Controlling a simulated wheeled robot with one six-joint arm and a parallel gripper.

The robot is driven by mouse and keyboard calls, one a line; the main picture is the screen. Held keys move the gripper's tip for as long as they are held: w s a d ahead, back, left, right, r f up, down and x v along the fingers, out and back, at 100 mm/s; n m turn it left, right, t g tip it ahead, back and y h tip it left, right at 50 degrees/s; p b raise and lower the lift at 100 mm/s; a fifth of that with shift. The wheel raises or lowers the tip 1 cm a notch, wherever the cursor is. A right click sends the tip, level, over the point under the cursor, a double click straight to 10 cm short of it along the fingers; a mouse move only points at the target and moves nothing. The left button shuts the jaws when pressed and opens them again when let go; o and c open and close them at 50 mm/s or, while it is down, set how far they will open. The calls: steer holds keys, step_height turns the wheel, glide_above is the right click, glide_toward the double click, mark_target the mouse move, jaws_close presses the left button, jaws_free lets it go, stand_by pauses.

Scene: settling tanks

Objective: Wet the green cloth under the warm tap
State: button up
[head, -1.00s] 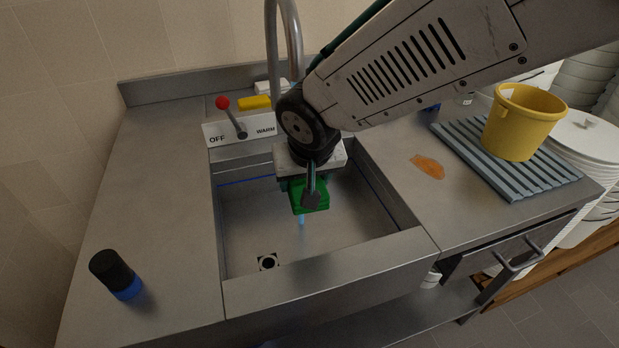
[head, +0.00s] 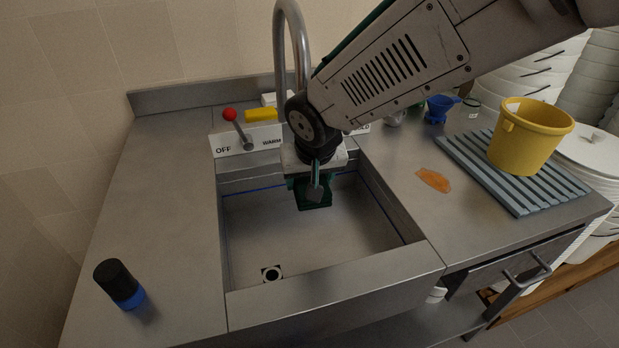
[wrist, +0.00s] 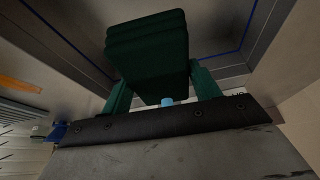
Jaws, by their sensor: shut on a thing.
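The green cloth (head: 314,199) is a dark, folded block held over the sink basin (head: 320,240). My gripper (head: 316,186) is shut on it, above the basin floor, and the cloth (wrist: 150,50) fills the upper middle of the wrist view. The tall metal tap (head: 281,60) arches above; its outlet is hidden behind my arm. The lever with a red knob (head: 229,114) stands on the panel (head: 235,148) between the words OFF and WARM. A small light-blue patch (wrist: 167,102) shows by the cloth; I cannot tell whether it is water.
A yellow bucket (head: 529,135) sits on the ribbed grey mat (head: 480,165) at right. An orange spill (head: 433,180) lies beside the mat. A yellow block (head: 260,115) lies behind the panel.

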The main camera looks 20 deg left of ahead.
mark_target(311, 207)
steer(key=shift+s+d, duration=0.4)
steer(key=shift+s, duration=0.85)
steer(key=shift+s+d, duration=0.35)
steer(key=shift+s, duration=0.95)
steer(key=shift+s+d, duration=0.4)
steer(key=shift+s, duration=0.85)
steer(key=s+d+r, duration=0.1)
steer(key=s+r, duration=0.3)
steer(key=shift+s+d, duration=0.25)
steer(key=shift+s, duration=0.15)
